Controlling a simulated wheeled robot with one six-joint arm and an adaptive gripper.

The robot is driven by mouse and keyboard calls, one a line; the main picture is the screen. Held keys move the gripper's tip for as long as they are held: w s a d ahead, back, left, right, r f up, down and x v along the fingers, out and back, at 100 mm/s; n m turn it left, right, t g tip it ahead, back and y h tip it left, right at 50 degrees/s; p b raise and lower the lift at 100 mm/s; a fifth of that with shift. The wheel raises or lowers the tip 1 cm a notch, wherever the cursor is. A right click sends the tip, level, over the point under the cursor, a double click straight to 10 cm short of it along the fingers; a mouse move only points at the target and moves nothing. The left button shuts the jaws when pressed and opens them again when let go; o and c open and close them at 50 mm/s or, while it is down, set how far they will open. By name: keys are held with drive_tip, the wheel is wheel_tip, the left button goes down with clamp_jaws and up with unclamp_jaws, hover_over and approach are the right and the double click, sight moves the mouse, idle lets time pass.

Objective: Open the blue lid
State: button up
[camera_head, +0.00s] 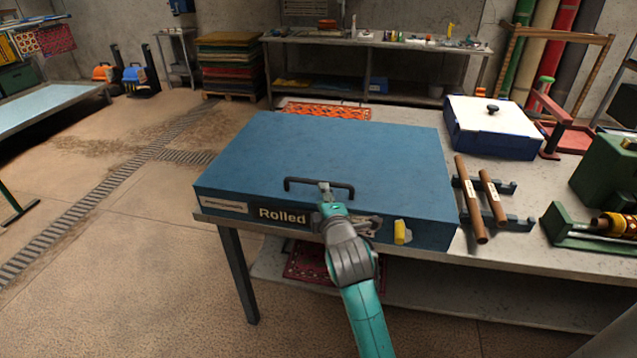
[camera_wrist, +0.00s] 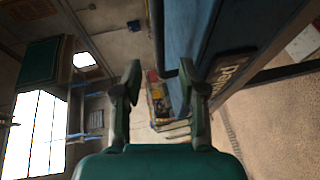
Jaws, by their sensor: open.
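A wide blue box with a flat blue lid (camera_head: 340,145) stands shut on a workbench, its front labelled "Rolled". A dark bar handle (camera_head: 300,181) is on its front top edge. My gripper (camera_head: 326,188) is at the right half of the handle and hides part of it. In the wrist view my gripper (camera_wrist: 164,85) has its fingers spread apart. The handle (camera_wrist: 157,38) shows there between the two fingers, near the blue box side (camera_wrist: 215,40). I cannot tell whether a finger touches the handle.
The grey workbench (camera_head: 520,262) bears a white-topped blue box (camera_head: 492,115), brown rollers on a rack (camera_head: 472,200) and a green device (camera_head: 590,235) to the right. A yellow latch-like part (camera_head: 402,232) is on the box front. Open floor (camera_head: 120,260) lies to the left.

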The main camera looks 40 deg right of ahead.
sight(318, 181)
drive_tip(key=x, duration=0.8)
drive_tip(key=shift+w+d, duration=0.15)
drive_tip(key=shift+w, duration=0.05)
clamp_jaws()
